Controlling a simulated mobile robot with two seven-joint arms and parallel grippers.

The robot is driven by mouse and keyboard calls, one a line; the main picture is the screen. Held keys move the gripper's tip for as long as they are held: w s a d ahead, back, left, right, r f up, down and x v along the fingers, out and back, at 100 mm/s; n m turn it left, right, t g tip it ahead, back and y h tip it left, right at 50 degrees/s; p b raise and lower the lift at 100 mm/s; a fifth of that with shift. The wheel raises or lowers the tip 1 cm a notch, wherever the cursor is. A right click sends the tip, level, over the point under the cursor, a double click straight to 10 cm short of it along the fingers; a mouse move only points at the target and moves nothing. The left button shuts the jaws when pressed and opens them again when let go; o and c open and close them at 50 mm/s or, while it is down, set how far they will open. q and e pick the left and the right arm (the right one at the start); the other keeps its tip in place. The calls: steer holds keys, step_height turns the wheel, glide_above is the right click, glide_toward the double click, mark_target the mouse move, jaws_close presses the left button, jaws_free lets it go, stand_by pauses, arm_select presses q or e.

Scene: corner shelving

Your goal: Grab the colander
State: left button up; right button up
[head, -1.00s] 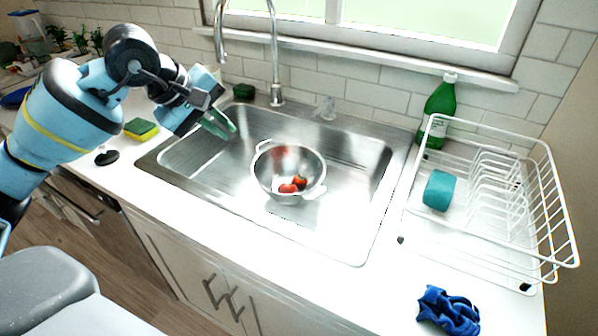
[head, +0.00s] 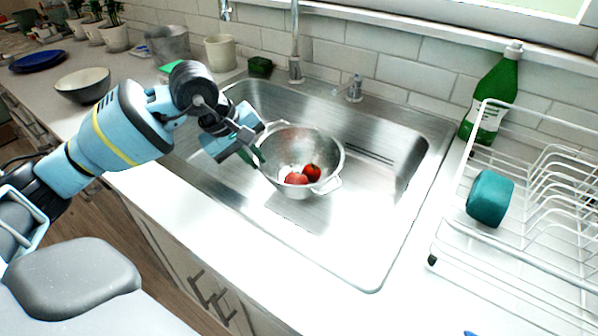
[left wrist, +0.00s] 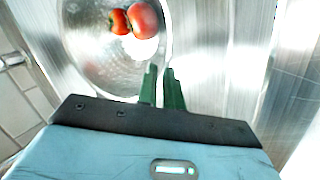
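The metal colander (head: 325,150) sits in the sink basin with red tomatoes (head: 311,173) inside. My left gripper (head: 256,156) is at its left rim. In the left wrist view, the two green fingers (left wrist: 162,88) are close together, one on each side of the colander's rim (left wrist: 167,40); the narrow gap looks closed on it. The colander's bowl (left wrist: 95,60) and tomatoes (left wrist: 140,19) show there too. Whether the colander touches the basin floor is hard to tell. My right gripper is not in view.
The steel sink (head: 395,205) has free room right of the colander. The faucet (head: 295,60) stands behind it. A white dish rack (head: 447,220) with a teal cup (head: 490,198) and a green bottle (head: 492,95) are at right. A bowl (head: 83,87) stands on the left counter.

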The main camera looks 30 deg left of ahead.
mark_target(269, 176)
arm_select(q)
steer(key=shift+x, duration=1.3)
steer(key=f, duration=0.1)
steer(key=d+f, duration=0.1)
steer(key=w+f, duration=0.1)
steer(key=shift+d+f, duration=0.3)
steer(key=shift+d, duration=0.05)
steer(key=shift+w+d+f, duration=0.1)
steer(key=shift+w+f, duration=0.05)
steer(key=shift+f, duration=0.4)
steer(key=shift+c, duration=0.3)
jaws_close()
steer(key=shift+r, duration=0.15)
step_height(269, 176, up, 10)
steer(key=shift+f+p, duration=0.1)
steer(key=shift+p, duration=0.2)
